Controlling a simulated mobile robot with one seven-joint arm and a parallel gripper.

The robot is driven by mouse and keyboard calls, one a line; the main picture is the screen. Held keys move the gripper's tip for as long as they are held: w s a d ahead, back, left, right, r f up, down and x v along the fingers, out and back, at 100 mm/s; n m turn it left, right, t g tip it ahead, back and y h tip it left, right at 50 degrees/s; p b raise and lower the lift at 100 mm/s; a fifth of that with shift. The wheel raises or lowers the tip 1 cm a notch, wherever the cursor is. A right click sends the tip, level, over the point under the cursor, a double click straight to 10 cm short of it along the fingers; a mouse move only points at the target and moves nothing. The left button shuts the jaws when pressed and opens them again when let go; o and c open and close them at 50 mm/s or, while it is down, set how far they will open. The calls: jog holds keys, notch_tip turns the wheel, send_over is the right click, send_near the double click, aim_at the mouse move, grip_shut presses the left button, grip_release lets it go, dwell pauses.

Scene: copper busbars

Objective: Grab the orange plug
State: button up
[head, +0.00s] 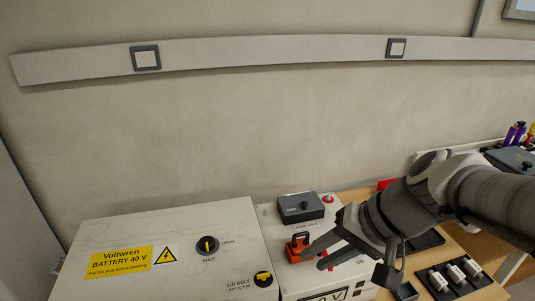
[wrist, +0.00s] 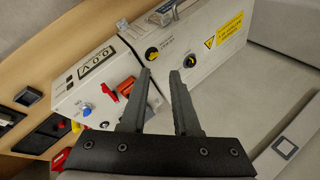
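The orange plug (head: 298,247) sits upright on the top of the small grey box, beside the larger battery box. I cannot tell whether a finger touches the plug.
The white battery box (head: 150,250) with black-and-yellow knobs stands at left. A dark lidded block (head: 300,208) sits behind the plug. A dark tray with pale cylinders (head: 455,277) lies on the wooden table at right.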

jog(key=w+d+f+m+t+y+b, duration=0.2)
jog(key=w+d+f+m+b, duration=0.25)
jog(key=w+f, duration=0.2)
jog(key=m+t+b, duration=0.2)
jog(key=m+t, duration=0.2)
jog(key=m, duration=0.1)
send_near(305, 234)
jog(key=shift+b+x, duration=2.15)
jog(key=shift+x, duration=3.25)
grip_shut()
jog(key=shift+r, duration=0.1)
